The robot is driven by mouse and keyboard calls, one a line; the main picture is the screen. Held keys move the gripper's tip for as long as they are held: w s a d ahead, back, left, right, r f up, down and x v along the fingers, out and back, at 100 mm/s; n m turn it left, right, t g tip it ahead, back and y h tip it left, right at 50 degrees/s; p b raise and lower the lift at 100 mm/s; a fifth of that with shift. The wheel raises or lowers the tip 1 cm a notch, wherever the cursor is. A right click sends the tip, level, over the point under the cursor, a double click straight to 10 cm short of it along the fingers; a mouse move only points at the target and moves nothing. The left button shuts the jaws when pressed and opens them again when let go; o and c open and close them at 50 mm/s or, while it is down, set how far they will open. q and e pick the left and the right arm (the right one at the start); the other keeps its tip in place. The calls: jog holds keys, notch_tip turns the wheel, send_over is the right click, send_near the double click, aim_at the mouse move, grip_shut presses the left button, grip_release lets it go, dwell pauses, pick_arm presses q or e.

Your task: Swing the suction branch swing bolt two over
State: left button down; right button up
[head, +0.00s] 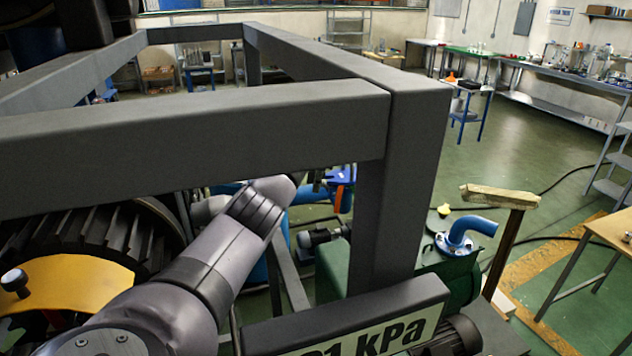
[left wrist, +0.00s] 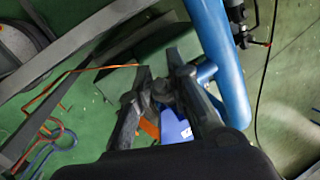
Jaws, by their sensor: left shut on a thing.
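My left arm reaches in from the bottom left of the head view, under a grey frame beam. Its gripper is mostly hidden there behind the frame. In the left wrist view my left gripper (left wrist: 160,80) has its two dark fingers close together, on a small dark piece (left wrist: 162,95) that looks like the swing bolt; its outline is hard to make out. A blue pipe (left wrist: 222,60), which seems to be the suction branch, runs right beside the fingers. My right gripper is not in view.
The thick grey frame (head: 403,180) crosses the head view above and right of my arm. A sign reading kPa (head: 375,325) is at the bottom. A green tank with a blue bent pipe (head: 470,226) stands to the right. Green floor is open beyond it.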

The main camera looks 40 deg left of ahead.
pick_arm(q)
jog(key=c, duration=1.7)
grip_release()
jog(key=shift+r, duration=0.1)
jog(key=v, duration=1.2)
